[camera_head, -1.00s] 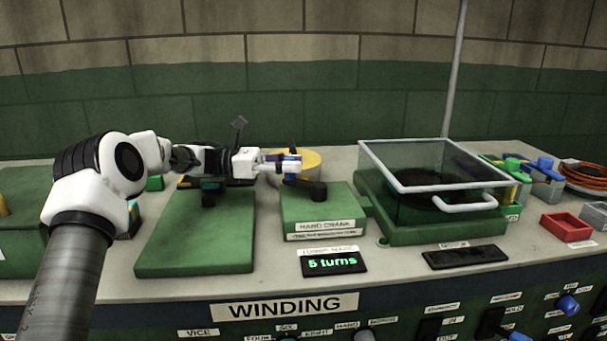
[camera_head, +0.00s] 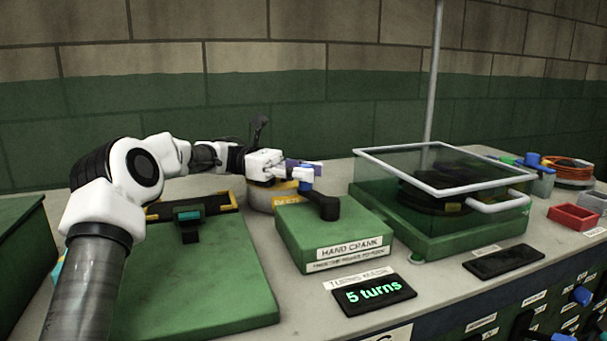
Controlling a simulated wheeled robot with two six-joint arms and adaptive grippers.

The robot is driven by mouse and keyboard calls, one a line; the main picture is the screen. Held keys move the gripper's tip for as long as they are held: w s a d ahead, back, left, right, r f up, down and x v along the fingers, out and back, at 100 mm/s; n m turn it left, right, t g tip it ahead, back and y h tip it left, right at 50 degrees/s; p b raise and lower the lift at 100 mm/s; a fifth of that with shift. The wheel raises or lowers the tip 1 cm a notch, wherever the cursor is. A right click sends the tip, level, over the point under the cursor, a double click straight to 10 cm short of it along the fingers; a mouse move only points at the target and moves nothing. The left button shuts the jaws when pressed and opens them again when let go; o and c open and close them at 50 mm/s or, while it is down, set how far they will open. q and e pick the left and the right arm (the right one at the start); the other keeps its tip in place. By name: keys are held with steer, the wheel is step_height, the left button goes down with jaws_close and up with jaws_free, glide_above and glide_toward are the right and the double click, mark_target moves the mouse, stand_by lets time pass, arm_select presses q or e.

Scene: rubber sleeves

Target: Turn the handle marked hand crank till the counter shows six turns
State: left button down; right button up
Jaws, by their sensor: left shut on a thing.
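The hand crank's green box (camera_head: 300,238) stands on the bench with its label "HAND CRANK" on the front. Its black crank arm (camera_head: 326,206) lies on top, with a blue handle (camera_head: 306,187) at the arm's far left end. My left gripper (camera_head: 303,174) reaches in from the left and is shut on the blue handle, which its fingers partly hide. The counter (camera_head: 374,294) in front of the box reads "5 turns" in green. My right gripper is not in view.
A clear-lidded green case (camera_head: 400,216) with a grey handle stands just right of the crank. A yellow-sided round object (camera_head: 262,198) sits behind the box. A green board (camera_head: 200,285) lies left. Red (camera_head: 574,217) and grey trays are far right.

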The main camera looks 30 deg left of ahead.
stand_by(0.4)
arm_select(q)
steer(key=c, duration=0.9)
jaws_free()
steer(key=shift+w+d+f, duration=0.1)
steer(key=shift+w, duration=0.05)
step_height(320, 180, up, 10)
steer(key=shift+r, duration=0.1)
